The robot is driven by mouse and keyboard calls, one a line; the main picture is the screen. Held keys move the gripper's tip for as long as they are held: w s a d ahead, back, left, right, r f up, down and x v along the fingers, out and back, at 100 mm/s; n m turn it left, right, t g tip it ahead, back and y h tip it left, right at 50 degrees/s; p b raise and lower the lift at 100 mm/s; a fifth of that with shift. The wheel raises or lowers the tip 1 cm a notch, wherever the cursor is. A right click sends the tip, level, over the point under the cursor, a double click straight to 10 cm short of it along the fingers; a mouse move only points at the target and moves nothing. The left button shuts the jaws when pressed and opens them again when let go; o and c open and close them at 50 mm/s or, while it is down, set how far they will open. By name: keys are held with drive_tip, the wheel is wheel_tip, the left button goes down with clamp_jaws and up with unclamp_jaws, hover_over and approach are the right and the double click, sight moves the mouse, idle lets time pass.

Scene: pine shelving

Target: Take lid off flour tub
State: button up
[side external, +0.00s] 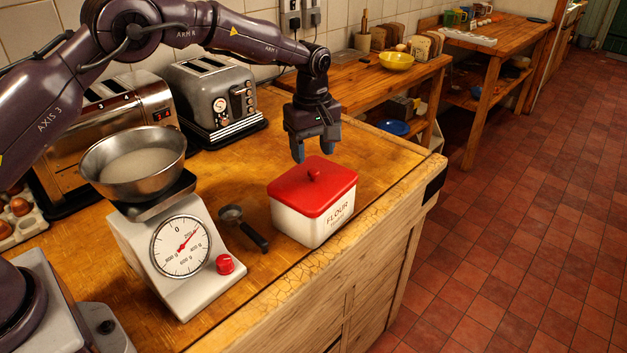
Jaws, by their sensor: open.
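The flour tub (325,222) is a white box with "FLOUR" on its front, standing upright near the front edge of the wooden worktop.
A kitchen scale (178,250) with a metal bowl (133,165) stands left of the tub. A small dark-handled tool (246,230) lies between them. A toaster (212,98) stands behind. The worktop (385,165) right of the tub is clear up to its edge.

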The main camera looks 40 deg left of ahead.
sight(314, 170)
wheel_tip(314, 170, down, 5)
drive_tip(key=shift+w+r, duration=0.1)
drive_tip(key=shift+w, duration=0.05)
drive_tip(key=c, duration=1)
